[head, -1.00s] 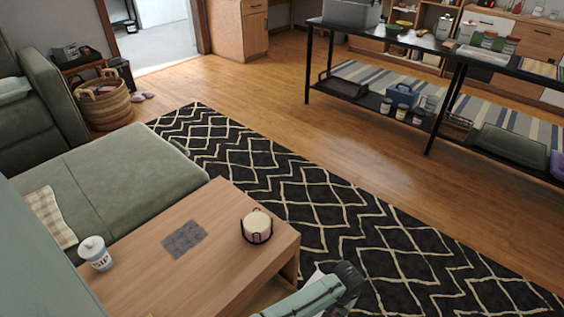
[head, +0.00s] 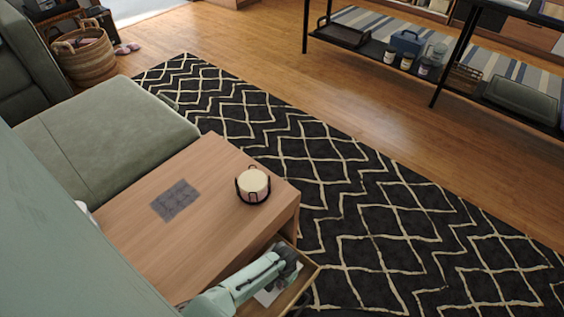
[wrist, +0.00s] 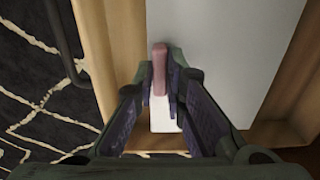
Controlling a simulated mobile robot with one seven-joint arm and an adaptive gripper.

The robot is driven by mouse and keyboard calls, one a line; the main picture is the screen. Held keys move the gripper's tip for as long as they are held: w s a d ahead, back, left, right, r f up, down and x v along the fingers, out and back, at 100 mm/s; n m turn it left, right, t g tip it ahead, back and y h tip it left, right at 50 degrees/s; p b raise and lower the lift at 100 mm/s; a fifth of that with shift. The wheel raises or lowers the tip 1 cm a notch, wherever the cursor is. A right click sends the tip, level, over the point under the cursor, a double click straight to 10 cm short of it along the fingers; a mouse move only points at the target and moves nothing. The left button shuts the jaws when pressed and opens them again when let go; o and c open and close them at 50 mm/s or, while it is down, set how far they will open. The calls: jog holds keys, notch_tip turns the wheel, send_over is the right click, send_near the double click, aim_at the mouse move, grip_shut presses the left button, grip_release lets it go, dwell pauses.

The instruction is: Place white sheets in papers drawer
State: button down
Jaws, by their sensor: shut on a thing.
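The open drawer (head: 309,273) sticks out from the wooden coffee table (head: 160,243). My gripper (head: 287,262) is down at the drawer. In the wrist view the wooden drawer rim (wrist: 103,50) runs along the left and bottom. A white sheet (wrist: 225,60) lies below my fingers and covers much of the drawer's inside; part of it also shows in the head view (head: 268,296). My gripper (wrist: 160,85) is shut on a narrow pink thing (wrist: 160,62). I cannot tell whether the pink thing touches the sheet.
A candle in a black holder (head: 253,185) and a grey patterned mat (head: 175,200) are on the tabletop. The green sofa (head: 105,135) is on the left. A black patterned rug (head: 390,220) lies beside the drawer, clear of objects. A black shelf table (head: 440,80) stands farther back.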

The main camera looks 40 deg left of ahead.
notch_tip(320, 180, down, 3)
jog(key=shift+f, duration=0.1)
jog(key=c, duration=1.7)
grip_release()
jog(key=shift+o, duration=0.2)
notch_tip(320, 180, up, 12)
jog(key=p, duration=0.1)
jog(key=shift+p, duration=0.3)
